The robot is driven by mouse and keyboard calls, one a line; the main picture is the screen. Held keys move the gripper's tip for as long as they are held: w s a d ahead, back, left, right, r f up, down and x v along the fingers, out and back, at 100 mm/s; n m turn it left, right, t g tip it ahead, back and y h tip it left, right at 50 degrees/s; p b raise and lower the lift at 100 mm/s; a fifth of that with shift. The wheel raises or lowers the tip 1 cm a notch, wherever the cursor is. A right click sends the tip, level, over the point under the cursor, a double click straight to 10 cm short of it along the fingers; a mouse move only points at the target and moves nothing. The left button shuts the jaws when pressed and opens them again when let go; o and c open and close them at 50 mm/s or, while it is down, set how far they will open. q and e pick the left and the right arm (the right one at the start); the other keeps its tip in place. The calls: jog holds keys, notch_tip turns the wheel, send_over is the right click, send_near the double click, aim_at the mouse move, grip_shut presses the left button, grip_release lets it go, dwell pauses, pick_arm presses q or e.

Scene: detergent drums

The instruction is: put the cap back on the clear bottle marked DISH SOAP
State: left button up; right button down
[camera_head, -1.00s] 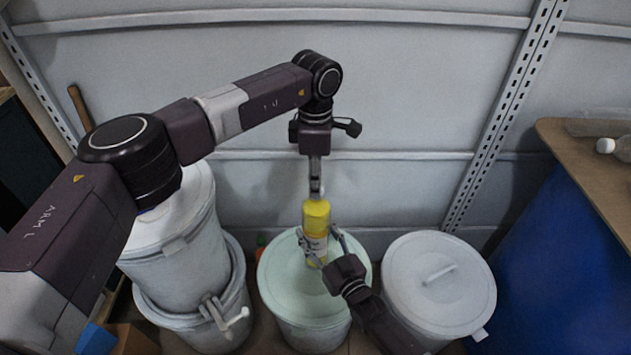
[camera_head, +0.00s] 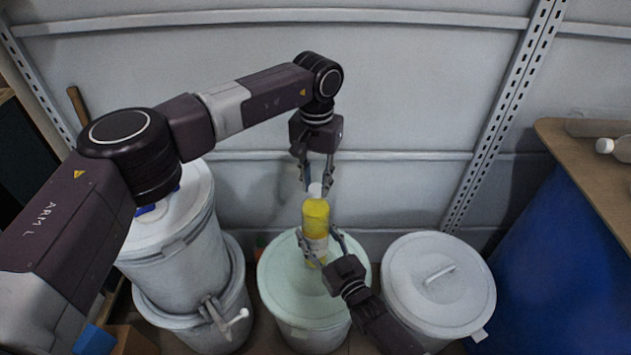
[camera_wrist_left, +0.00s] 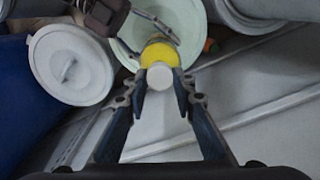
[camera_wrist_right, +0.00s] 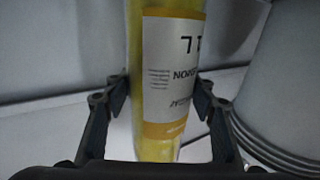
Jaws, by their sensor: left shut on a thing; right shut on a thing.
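The clear bottle (camera_head: 315,220) with yellow contents is upright over the pale green drum lid (camera_head: 278,277). I cannot tell whether its base touches the lid. My right gripper (camera_head: 320,245) is shut around its lower body; the right wrist view shows a white label (camera_wrist_right: 172,70), with no DISH SOAP readable. The white cap (camera_head: 315,190) is at the bottle's top, and my left gripper (camera_head: 317,187) is shut on it from above. In the left wrist view the cap (camera_wrist_left: 160,76) covers part of the yellow bottle (camera_wrist_left: 160,54). How far it is seated does not show.
A grey lidded drum (camera_head: 438,285) stands to the right, and stacked drums (camera_head: 175,260) to the left. A blue barrel (camera_head: 550,265) is far right, below a brown board (camera_head: 575,150) with a white-capped container (camera_head: 622,148). The grey wall is close behind.

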pick_arm(q)
jog(key=m, duration=0.2)
jog(key=shift+m, duration=0.4)
jog(key=o, duration=0.7)
jog(key=shift+r, duration=2.25)
jog(key=shift+c, duration=0.3)
